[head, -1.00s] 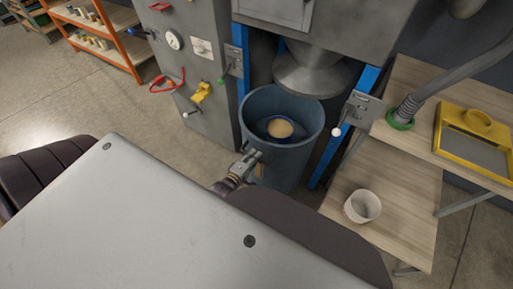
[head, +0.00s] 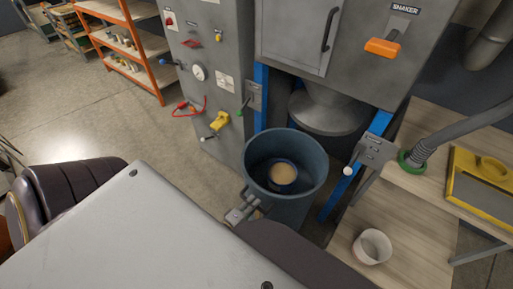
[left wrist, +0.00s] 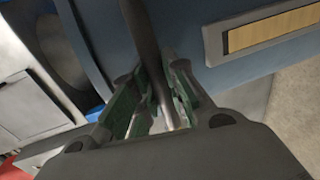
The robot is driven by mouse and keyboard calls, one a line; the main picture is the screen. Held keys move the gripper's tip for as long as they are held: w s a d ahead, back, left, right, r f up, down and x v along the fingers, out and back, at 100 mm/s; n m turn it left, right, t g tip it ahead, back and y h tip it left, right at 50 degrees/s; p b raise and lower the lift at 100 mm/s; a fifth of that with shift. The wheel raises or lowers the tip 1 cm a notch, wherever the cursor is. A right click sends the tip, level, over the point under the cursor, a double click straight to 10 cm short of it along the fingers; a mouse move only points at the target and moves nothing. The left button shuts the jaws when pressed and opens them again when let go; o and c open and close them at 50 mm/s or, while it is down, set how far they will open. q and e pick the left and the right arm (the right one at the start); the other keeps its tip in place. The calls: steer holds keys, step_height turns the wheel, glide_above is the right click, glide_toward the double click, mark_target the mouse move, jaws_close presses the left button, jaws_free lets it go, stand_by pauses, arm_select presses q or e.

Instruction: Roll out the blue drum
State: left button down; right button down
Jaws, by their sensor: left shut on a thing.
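The blue drum (head: 258,185) is an open-topped bin standing upright in front of the grey machine, forward of the hopper spout (head: 325,112). Inside it shows a smaller round blue rim around a tan surface. My left gripper (head: 246,209) is at the drum's near left side, below the rim. In the left wrist view it is shut on a dark bar (left wrist: 146,40) beside the drum wall (left wrist: 190,22), which looks like the drum's handle. A tan label plate (left wrist: 272,30) is on the wall. My right gripper is not in view.
Blue posts (head: 330,200) flank the bay, with a white-knobbed lever (head: 348,170) on the right. A wooden bench (head: 420,190) with a white cup (head: 372,247) stands right of the drum. An orange shelf (head: 130,45) is at back left. The floor left of the machine is clear.

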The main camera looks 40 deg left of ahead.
arm_select(q)
steer(key=shift+s, duration=0.85)
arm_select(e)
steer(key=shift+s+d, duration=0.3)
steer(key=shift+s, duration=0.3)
arm_select(q)
steer(key=shift+f, duration=0.1)
steer(key=c, duration=1.4)
jaws_free()
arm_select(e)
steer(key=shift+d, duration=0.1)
arm_select(q)
steer(key=shift+s+a+r, duration=0.1)
steer(key=shift+s+r, duration=0.3)
steer(key=shift+s, duration=1.55)
steer(key=shift+s+a+r, duration=0.1)
steer(key=shift+s+r, duration=0.35)
steer(key=shift+s, duration=1.5)
steer(key=shift+s+a+r, duration=0.1)
steer(key=shift+s+r, duration=0.3)
steer(key=shift+s, duration=1.55)
